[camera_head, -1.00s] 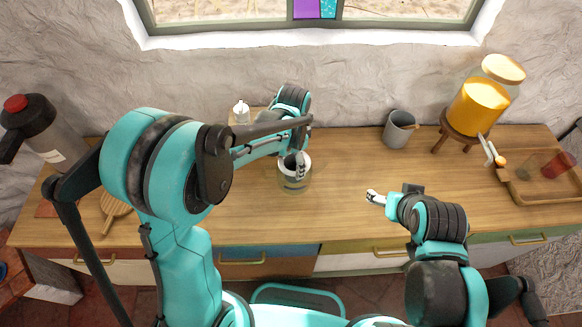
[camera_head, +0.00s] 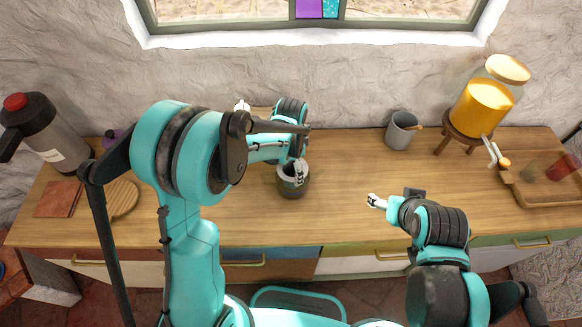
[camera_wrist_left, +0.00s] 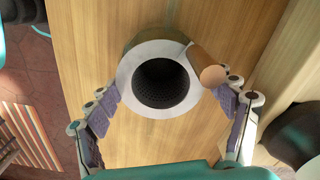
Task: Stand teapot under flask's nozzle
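A dark, rounded pot (camera_head: 293,187), apparently the teapot, stands upright on the counter in the middle of the head view. In the left wrist view it shows a pale rim around a dark opening (camera_wrist_left: 163,84) and a brown stub handle (camera_wrist_left: 207,68) at right. My left gripper (camera_head: 298,172) is over the pot; its fingers (camera_wrist_left: 168,118) are spread at either side, with no clear contact. The flask (camera_head: 45,135), grey with a red cap, stands at far left; a black part juts left from its top. My right gripper (camera_head: 376,201) is over the counter's front, its opening unclear.
A round wooden board (camera_head: 124,199) and a reddish-brown square (camera_head: 58,199) lie near the flask. A purple item (camera_head: 110,137) is partly hidden by my arm. A grey cup (camera_head: 399,133), orange drink dispenser (camera_head: 482,104) and wooden tray (camera_head: 535,198) stand right. Mid-right counter is clear.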

